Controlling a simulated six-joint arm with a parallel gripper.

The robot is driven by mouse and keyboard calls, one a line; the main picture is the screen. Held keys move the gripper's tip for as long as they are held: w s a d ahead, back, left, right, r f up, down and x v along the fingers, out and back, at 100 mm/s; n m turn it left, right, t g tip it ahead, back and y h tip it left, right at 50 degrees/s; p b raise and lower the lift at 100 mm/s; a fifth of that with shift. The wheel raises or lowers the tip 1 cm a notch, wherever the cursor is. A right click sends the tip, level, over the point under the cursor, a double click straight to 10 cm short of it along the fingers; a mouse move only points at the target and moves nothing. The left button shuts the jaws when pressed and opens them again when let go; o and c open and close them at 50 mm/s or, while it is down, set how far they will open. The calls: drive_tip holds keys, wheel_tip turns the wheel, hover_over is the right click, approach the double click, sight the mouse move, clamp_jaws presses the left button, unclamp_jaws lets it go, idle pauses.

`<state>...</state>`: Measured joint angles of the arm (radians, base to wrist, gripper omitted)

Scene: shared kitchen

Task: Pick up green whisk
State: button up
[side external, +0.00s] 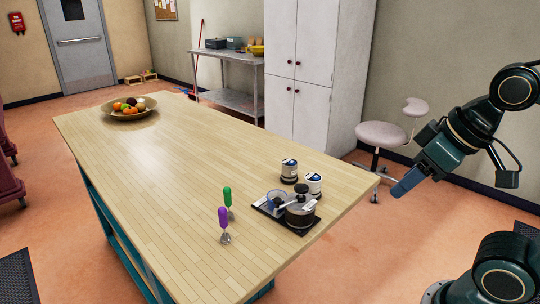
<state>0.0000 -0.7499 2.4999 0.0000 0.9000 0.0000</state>
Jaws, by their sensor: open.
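The green whisk (228,197) stands upright on the wooden table, green handle up, near the table's front edge. A purple whisk (223,222) stands just in front of it and a little to the left, also handle up. The two are close together, and the green whisk's lower end shows only in part. My gripper (400,189) is at the right, in the air beyond the table's right edge, well apart from both whisks. It is open and holds nothing that I can see.
A dark tray (264,209) with a lidded pot (300,209) and a glass dish (277,199) sits right of the whisks. Two labelled jars (289,171) stand behind it. A fruit bowl (147,112) is at the table's far end. The middle of the table (185,155) is clear.

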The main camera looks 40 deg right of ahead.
drive_tip(key=n+g+y, duration=0.2)
drive_tip(key=n+y, duration=0.1)
drive_tip(key=n, duration=0.6)
hover_over(226, 205)
drive_tip(key=s+d, duration=0.1)
drive_tip(key=d, duration=0.1)
wheel_tip(226, 205, down, 12)
drive_tip(key=shift+a+f, duration=0.1)
drive_tip(key=shift+a, duration=0.05)
drive_tip(key=shift+f, duration=0.15)
drive_tip(key=shift+x, duration=2.6)
drive_tip(key=shift+w, duration=0.1)
